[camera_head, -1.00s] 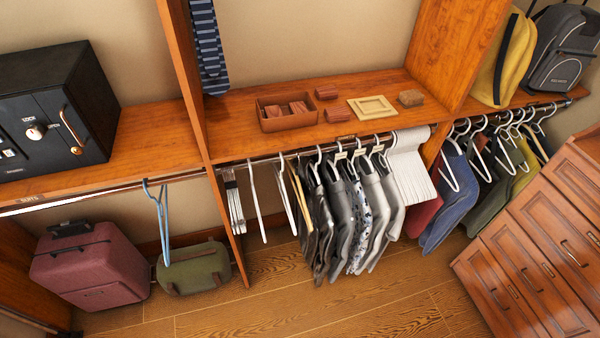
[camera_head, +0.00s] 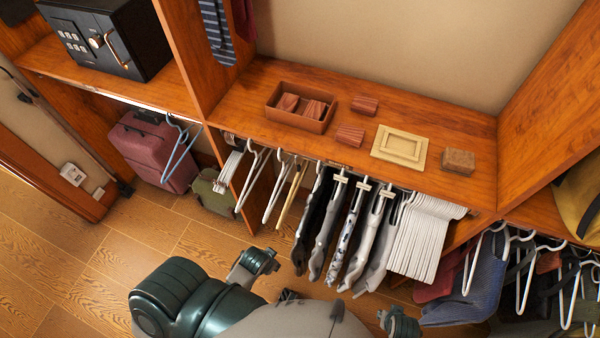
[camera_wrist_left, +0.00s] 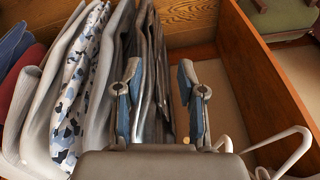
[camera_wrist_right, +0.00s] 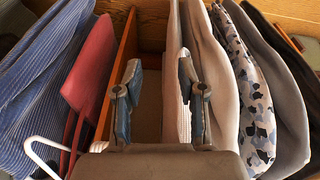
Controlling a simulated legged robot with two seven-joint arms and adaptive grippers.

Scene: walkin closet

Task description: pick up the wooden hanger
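A pale yellow wooden hanger (camera_head: 291,196) hangs from the rod under the middle shelf, between white hangers (camera_head: 270,190) and dark clothes. I cannot make it out clearly in either wrist view. My left gripper (camera_head: 255,264) is low in front of the rod, nearer to me than the hanger and apart from it. In the left wrist view its fingers (camera_wrist_left: 160,95) are spread and empty, with grey and dark garments beyond. My right gripper (camera_head: 400,322) shows at the bottom edge, to the right. In the right wrist view its fingers (camera_wrist_right: 160,95) are spread and empty before a wooden divider and pale hangers.
Grey and patterned clothes (camera_head: 350,230) and a stack of white hangers (camera_head: 425,235) hang to the right. Blue hangers (camera_head: 181,150) hang left of the divider, before a maroon suitcase (camera_head: 155,150). The shelf above holds a wooden box (camera_head: 300,121) and a tan frame (camera_head: 399,146).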

